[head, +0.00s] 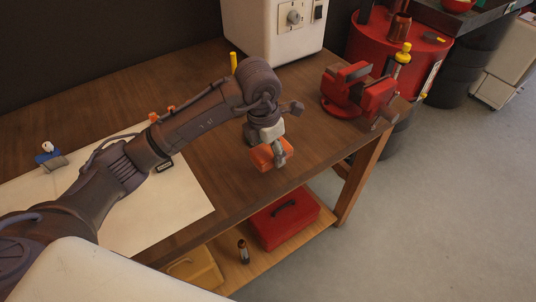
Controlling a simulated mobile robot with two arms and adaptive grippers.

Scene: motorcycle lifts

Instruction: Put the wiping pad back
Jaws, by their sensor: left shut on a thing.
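My left gripper (278,152) reaches in from the left over the wooden bench and points down near its front edge. It is shut on an orange block-like pad (262,158), which looks like the wiping pad. The gripper hides part of the pad. I cannot tell whether the pad touches the bench top or hangs just above it. My right gripper is not in view.
A red vise (345,92) stands at the bench's right end and a white box with a dial (262,28) at the back. A white sheet (170,212) covers the left. A red toolbox (284,222) sits on the lower shelf (262,262). Bare wood (210,165) lies between.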

